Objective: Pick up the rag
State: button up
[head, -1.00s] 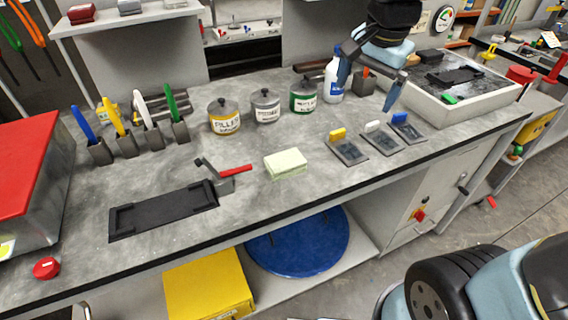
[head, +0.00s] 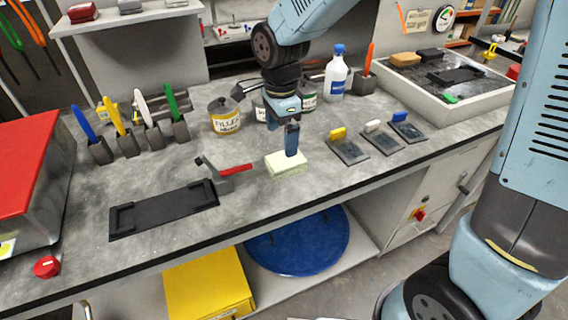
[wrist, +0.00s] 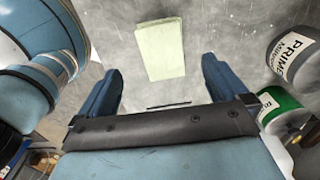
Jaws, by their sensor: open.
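The rag (head: 287,164) is a pale yellow-green folded block lying on the grey workbench. My gripper (head: 291,152) points down at the rag in the head view, its visible finger overlapping the rag's upper part. In the wrist view the rag (wrist: 160,50) lies beyond the fingertips, roughly centred between them. My gripper (wrist: 160,82) is open there, with a blue finger on each side and nothing between them. The exact height above the rag is hard to tell.
Filler (head: 224,116) and other tins stand behind the gripper; the primer tin (wrist: 292,52) shows at right in the wrist view. A red-handled tool (head: 228,172) lies left of the rag. Pads with coloured blocks (head: 347,151) lie right. The bench's front edge is near.

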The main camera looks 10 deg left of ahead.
aim_at(283, 160)
jog(key=shift+w+d+f, duration=0.1)
jog(key=shift+d+f, duration=0.05)
jog(key=shift+f, duration=4.45)
jog(key=shift+c, duration=0.4)
jog(key=c, duration=1)
jog(key=shift+r, duration=0.45)
jog(key=shift+c, duration=0.2)
notch_tip(283, 160, up, 3)
jog(key=shift+f, duration=0.2)
jog(key=s+d+r, duration=0.7)
jog(key=s+r, duration=0.2)
jog(key=s, duration=0.2)
jog(key=shift+s+d+r, duration=0.25)
jog(key=shift+s+r, duration=0.05)
jog(key=shift+s, duration=0.1)
